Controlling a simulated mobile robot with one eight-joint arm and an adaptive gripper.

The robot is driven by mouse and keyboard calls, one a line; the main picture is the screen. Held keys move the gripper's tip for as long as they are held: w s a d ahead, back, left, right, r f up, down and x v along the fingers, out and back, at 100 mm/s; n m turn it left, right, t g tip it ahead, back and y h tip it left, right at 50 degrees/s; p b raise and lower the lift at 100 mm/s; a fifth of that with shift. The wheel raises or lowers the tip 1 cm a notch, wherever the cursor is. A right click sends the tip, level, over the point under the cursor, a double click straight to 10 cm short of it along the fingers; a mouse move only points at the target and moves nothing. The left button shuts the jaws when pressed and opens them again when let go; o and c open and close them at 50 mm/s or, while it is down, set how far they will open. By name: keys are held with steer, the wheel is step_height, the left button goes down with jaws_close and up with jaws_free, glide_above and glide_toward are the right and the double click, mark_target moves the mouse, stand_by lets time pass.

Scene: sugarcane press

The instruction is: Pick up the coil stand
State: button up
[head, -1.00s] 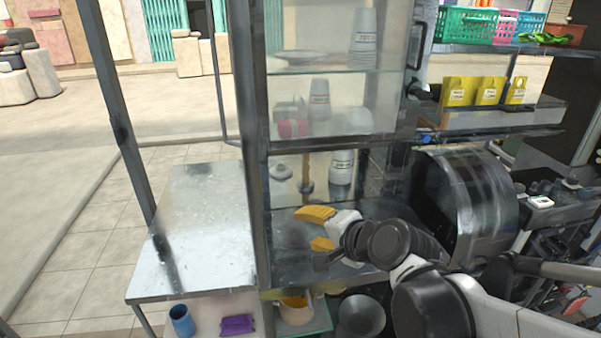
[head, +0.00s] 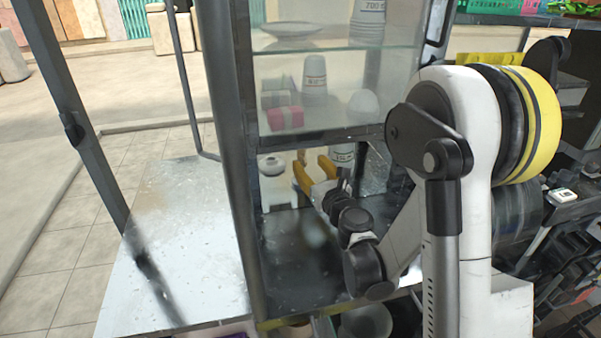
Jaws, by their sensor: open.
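My gripper (head: 312,169) reaches into the lower compartment of the glass cabinet, with its two yellow fingers spread apart. The gripper is open and points toward the back of the compartment. I cannot tell for sure which thing is the coil stand. A thin brown upright piece (head: 301,156) shows just behind and between the fingertips, and its lower part is hidden by the gripper. A small white piece with a round top (head: 272,167) stands to the left of the fingers, apart from them. No contact shows.
The cabinet's dark left post (head: 232,150) and its shelf edge (head: 320,137) frame the opening closely around my gripper. A cup (head: 342,154) stands to the right of the fingers. A bare metal table (head: 175,240) lies left.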

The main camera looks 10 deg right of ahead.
mark_target(303, 154)
steer(key=w, duration=0.2)
steer(key=w+b, duration=0.1)
steer(key=w, duration=0.1)
steer(key=w+a, duration=0.1)
steer(key=w, duration=0.1)
steer(key=shift+w+r+b, duration=0.15)
steer(key=shift+w+b, duration=0.1)
steer(key=shift+b, duration=0.1)
jaws_close()
